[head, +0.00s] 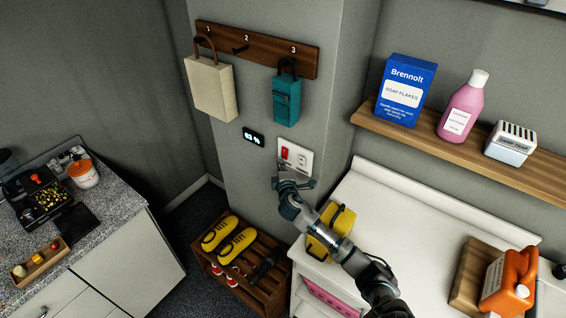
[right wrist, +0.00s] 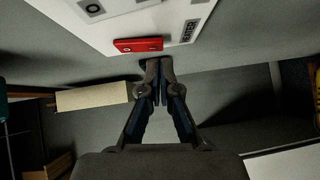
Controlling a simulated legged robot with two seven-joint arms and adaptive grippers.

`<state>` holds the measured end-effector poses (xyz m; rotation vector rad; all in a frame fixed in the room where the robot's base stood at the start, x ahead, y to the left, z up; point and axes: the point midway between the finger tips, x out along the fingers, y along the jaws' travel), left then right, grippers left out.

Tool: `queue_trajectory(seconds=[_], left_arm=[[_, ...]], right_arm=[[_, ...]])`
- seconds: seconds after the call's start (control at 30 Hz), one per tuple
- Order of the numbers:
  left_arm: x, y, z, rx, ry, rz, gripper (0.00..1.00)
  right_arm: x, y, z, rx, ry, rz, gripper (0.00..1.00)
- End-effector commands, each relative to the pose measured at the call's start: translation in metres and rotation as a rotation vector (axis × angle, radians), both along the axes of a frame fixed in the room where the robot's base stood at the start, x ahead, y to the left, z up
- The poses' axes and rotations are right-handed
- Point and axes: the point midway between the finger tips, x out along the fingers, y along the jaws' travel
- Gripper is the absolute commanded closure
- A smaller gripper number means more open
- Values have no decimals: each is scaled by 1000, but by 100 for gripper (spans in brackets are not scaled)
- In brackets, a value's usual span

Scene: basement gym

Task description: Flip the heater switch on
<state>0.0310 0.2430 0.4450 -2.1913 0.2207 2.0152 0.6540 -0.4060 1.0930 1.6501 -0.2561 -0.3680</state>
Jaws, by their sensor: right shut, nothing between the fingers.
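The red heater switch (head: 285,153) is on the left part of a white wall plate (head: 309,160), with a socket to its right. The right wrist view shows the red switch (right wrist: 138,45) and the plate (right wrist: 112,14), with a "HEATER" label beside the switch. My right gripper (head: 281,172) is just below the switch in the head view, near the plate's lower edge. Its fingers (right wrist: 159,68) are shut and empty, with the tips close to the switch. I cannot tell whether they touch the wall or plate. My left gripper is not in view.
A yellow object (head: 330,229) stands on the white counter (head: 412,219) under my right arm. Bags hang from a peg rail (head: 256,49). A shoe rack (head: 250,285) stands below. A small dark display (head: 253,138) is left of the plate.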

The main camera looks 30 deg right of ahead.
Motion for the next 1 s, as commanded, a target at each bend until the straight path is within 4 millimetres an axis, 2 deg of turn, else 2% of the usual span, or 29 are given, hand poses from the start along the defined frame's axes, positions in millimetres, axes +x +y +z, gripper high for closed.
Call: queue_trajectory(seconds=[0.2, 0.53, 0.67, 1.0], left_arm=[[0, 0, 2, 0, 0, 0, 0], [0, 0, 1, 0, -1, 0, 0], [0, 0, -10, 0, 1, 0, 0], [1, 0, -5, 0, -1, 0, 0]], right_arm=[[5, -12, -2, 1, 1, -1, 100], [5, -13, -3, -1, 0, -1, 100], [6, -17, -7, -34, -15, -1, 100], [7, -16, -4, -30, -13, -1, 100]])
